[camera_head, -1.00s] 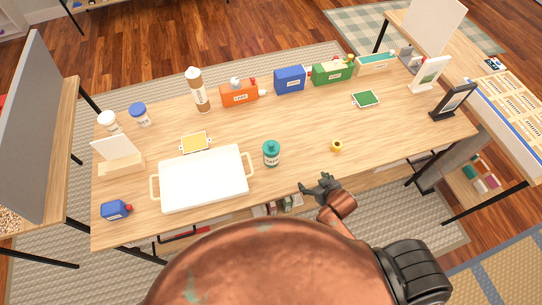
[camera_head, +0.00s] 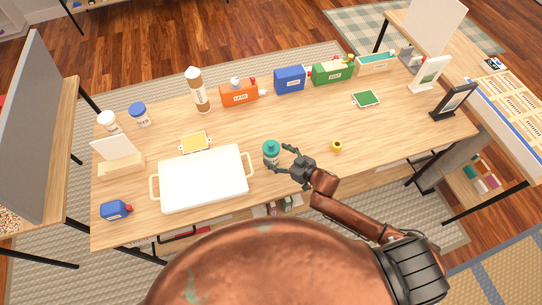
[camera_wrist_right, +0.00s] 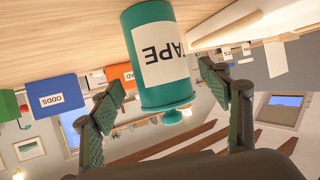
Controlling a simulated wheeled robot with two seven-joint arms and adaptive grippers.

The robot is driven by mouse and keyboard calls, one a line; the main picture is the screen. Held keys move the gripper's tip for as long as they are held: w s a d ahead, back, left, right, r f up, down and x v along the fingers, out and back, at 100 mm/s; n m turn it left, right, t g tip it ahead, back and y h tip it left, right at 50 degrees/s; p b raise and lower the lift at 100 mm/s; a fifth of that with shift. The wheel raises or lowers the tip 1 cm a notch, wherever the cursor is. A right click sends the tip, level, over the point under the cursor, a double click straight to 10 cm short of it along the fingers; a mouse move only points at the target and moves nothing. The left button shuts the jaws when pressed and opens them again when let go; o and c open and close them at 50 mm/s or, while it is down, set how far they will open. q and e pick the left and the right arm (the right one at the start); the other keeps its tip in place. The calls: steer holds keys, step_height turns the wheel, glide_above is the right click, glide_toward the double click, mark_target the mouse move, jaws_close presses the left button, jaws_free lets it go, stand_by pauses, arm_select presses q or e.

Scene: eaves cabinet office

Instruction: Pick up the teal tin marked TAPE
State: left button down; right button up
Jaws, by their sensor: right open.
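The teal tin (camera_head: 271,153) stands upright on the table, just right of the white tray. Its white label reading TAPE shows upside down in the right wrist view, where the tin (camera_wrist_right: 158,85) is between the two fingers. My right gripper (camera_head: 283,158) is open, its fingers reaching around the tin from the right. In the right wrist view a gap shows between each finger of this gripper (camera_wrist_right: 163,100) and the tin. My left gripper is not in view.
The white tray (camera_head: 203,179) with wooden handles lies left of the tin. A small yellow item (camera_head: 337,146) sits to the right. Orange (camera_head: 239,95), blue (camera_head: 290,80) and green (camera_head: 332,73) boxes stand behind. The table between tin and boxes is clear.

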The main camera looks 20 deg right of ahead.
steer(key=x, duration=0.3)
steer(key=shift+w+a+f, duration=0.2)
steer(key=shift+w, duration=0.05)
steer(key=shift+c, duration=0.7)
steer(key=shift+r, duration=0.1)
steer(key=c, duration=1.2)
